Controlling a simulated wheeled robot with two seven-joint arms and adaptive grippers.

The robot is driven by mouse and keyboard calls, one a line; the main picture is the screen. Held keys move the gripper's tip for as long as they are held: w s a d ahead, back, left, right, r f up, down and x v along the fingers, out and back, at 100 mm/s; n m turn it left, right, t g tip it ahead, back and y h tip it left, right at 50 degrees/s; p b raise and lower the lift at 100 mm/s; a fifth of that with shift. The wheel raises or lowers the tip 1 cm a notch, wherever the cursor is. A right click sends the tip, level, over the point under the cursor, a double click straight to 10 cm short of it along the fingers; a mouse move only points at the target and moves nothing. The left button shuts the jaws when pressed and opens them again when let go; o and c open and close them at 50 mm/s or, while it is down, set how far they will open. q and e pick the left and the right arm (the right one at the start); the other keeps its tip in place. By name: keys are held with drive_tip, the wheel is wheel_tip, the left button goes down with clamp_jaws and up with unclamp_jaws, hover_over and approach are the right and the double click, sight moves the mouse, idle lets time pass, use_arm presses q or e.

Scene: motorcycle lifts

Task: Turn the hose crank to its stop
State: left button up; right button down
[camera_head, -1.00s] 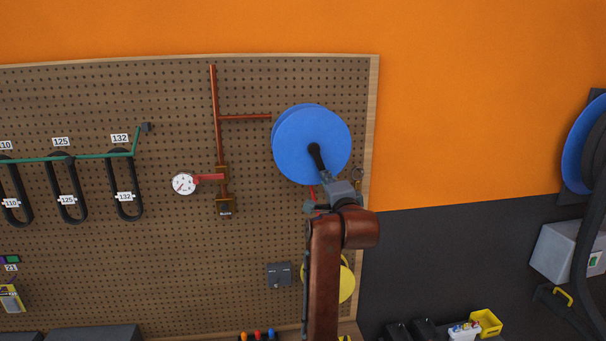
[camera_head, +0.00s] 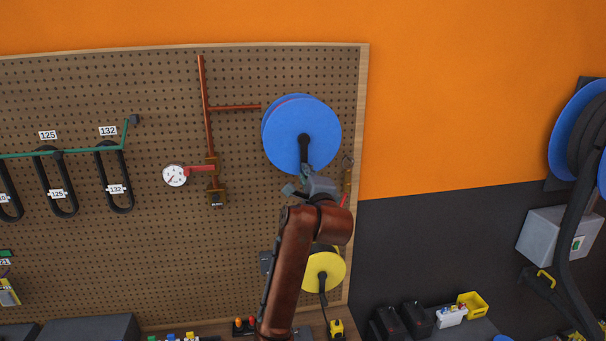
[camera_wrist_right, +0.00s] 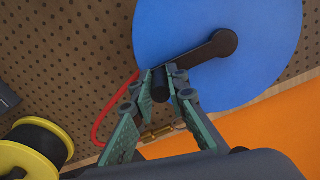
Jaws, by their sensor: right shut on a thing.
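The blue hose reel (camera_head: 322,123) is mounted on the upper right of the pegboard. Its black crank (camera_head: 304,148) runs from the hub straight down in the head view. My right gripper (camera_head: 306,172) is at the crank's lower end, shut on its handle. In the right wrist view the crank (camera_wrist_right: 208,50) slants from the hub at upper right to the handle, and the green-padded fingers of the gripper (camera_wrist_right: 171,86) close around the handle. The fingers partly hide the handle. My left gripper is not in view.
A yellow reel (camera_head: 326,271) hangs below my right wrist. A red hose (camera_wrist_right: 103,117) loops beside the blue reel. A pressure gauge (camera_head: 175,175) on copper pipework is to the left. The orange wall to the right is clear up to another blue reel (camera_head: 566,125).

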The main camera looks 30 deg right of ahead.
drive_tip(key=shift+f, duration=0.2)
drive_tip(key=c, duration=2.2)
unclamp_jaws()
drive_tip(key=shift+c, duration=0.2)
drive_tip(key=o, duration=0.4)
drive_tip(key=shift+r, duration=0.15)
drive_tip(key=shift+c, duration=0.2)
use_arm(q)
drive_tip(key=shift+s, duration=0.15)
use_arm(e)
drive_tip(key=shift+s, duration=0.15)
drive_tip(key=v, duration=1.1)
drive_tip(key=shift+s+a, duration=0.25)
drive_tip(key=shift+s, duration=0.1)
